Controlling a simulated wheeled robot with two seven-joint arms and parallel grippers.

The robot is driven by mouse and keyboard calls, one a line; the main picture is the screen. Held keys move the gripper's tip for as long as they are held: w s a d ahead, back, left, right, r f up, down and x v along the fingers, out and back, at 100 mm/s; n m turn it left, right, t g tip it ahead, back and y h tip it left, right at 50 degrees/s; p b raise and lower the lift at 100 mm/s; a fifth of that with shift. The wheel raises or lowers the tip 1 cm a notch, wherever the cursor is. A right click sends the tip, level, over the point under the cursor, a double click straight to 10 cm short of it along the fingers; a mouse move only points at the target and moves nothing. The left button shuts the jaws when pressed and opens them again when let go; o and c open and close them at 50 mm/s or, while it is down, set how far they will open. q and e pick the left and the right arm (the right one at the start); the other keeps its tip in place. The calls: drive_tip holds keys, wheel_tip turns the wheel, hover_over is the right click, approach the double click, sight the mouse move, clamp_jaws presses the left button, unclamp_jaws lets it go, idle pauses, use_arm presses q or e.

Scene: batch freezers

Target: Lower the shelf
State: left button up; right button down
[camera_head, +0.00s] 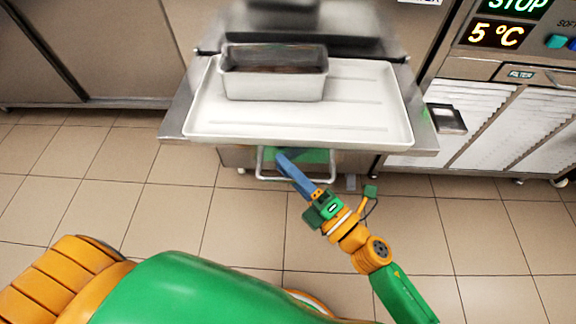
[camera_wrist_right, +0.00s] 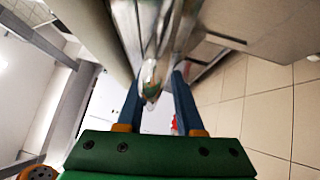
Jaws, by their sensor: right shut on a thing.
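The metal shelf (camera_head: 424,128) juts out from the machine in the head view, with a white tray (camera_head: 388,125) lying on it. A light metal handle bar (camera_head: 261,163) shows under the shelf's front edge. My right gripper (camera_head: 283,160) reaches up to this bar from below right, its blue fingers shut on it. In the right wrist view the two blue fingers (camera_wrist_right: 157,92) stand either side of a blurred, shiny metal part. The exact contact is blurred. My left gripper is not in view.
A rectangular metal pan (camera_head: 275,88) with dark contents stands in the tray. To the right is a freezer with a lit panel (camera_head: 497,36) and vented front (camera_head: 530,125). Metal cabinets (camera_head: 85,45) stand at the left. The tiled floor (camera_head: 130,190) in front is clear.

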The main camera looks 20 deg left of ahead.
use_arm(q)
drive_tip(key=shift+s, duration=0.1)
use_arm(e)
drive_tip(key=shift+r, duration=0.3)
idle(0.5)
wheel_tip(320, 180, down, 4)
drive_tip(key=b, duration=0.3)
drive_tip(key=shift+s+f+b, duration=0.1)
drive_tip(key=shift+b, duration=0.3)
use_arm(q)
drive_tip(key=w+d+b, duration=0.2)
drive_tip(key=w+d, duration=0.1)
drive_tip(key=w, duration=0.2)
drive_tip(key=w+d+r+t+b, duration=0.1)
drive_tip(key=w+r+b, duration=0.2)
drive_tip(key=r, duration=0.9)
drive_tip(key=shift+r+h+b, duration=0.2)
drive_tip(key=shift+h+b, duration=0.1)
drive_tip(key=shift+b, duration=0.75)
use_arm(e)
wheel_tip(320, 180, down, 8)
drive_tip(key=shift+f, duration=0.15)
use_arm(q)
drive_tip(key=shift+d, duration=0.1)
